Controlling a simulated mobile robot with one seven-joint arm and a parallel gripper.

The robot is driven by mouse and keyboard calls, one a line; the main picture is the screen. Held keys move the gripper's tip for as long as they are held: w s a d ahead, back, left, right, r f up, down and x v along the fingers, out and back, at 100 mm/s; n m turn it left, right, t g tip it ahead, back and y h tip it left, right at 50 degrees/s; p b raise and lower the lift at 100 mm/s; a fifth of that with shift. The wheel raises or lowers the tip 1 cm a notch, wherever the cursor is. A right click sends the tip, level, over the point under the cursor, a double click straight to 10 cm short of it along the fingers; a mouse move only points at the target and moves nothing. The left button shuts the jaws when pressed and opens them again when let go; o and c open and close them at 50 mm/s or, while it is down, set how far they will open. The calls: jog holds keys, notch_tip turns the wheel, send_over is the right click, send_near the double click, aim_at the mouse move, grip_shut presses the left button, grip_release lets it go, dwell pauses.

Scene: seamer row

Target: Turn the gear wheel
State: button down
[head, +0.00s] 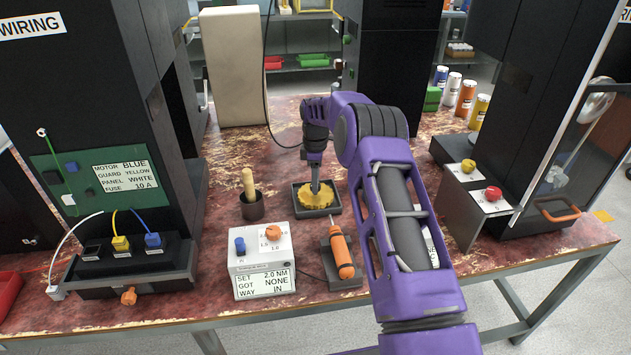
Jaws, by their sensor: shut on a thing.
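A yellow toothed wheel, the gear wheel (303,199), lies flat in a dark square holder (331,211) on the worn red bench top. My purple arm reaches over it from the front right. My gripper (315,188) points straight down at the middle of the wheel and is shut on it. The fingertips are small in the picture and partly cover the wheel's centre. The wheel's back edge is partly hidden by the gripper.
A white box (262,260) with a display, blue button and orange knob stands in front. An orange-handled screwdriver (341,253) lies right of it. A dark cup (252,209) with a wooden handle stands left. Black cabinets flank the bench; several cans (466,98) stand back right.

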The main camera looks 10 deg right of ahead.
jog(key=m, duration=1.3)
jog(key=shift+a+m, duration=0.1)
jog(key=shift+m, duration=0.3)
jog(key=m, duration=1.2)
jog(key=shift+m, duration=0.3)
jog(key=m, duration=1.3)
jog(key=shift+m+p, duration=0.3)
jog(key=shift+p, duration=0.1)
jog(key=m, duration=0.6)
jog(key=m+p, duration=0.1)
jog(key=m, duration=0.5)
jog(key=shift+m+p, duration=0.3)
jog(key=shift+m, duration=0.1)
